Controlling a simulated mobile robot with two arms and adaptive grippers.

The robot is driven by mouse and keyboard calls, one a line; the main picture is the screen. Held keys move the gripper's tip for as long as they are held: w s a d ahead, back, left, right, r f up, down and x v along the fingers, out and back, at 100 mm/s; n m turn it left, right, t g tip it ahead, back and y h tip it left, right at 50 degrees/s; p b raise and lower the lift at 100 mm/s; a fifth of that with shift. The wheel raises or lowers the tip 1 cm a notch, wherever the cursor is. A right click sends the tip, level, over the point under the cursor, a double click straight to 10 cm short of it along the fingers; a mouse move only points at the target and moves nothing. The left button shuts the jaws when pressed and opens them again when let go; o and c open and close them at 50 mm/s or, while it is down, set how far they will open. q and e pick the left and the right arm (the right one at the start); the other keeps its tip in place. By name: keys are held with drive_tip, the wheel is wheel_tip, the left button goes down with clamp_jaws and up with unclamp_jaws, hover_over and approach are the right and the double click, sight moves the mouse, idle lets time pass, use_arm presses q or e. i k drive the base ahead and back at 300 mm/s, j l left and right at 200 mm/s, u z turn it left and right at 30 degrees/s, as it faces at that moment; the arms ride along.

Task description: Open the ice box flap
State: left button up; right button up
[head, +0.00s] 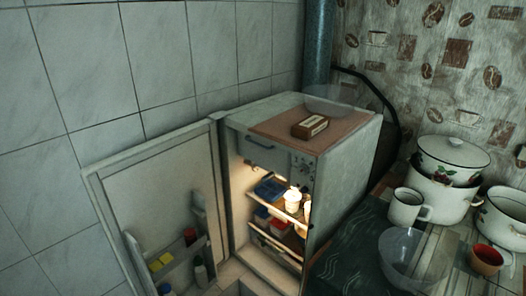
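A small grey fridge (343,182) stands in the corner, its door (155,195) swung wide open to the left. The ice box flap (276,157) is a pale panel across the top of the lit interior, with a dark bar handle (259,142) near its upper edge. The flap appears upright and shut. Below it, shelves hold a blue container (268,189), a white jar (292,198) and other items. Neither of my grippers is in view.
A brown box (310,127) lies on a reddish cloth (277,126) on the fridge top, near a clear bowl (335,99). The door shelves hold small items. At right, a counter carries enamel pots (440,195), a white mug (405,207), a glass bowl (402,258) and an orange cup (486,259).

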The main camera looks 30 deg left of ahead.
sight(274, 159)
drive_tip(key=u, duration=0.75)
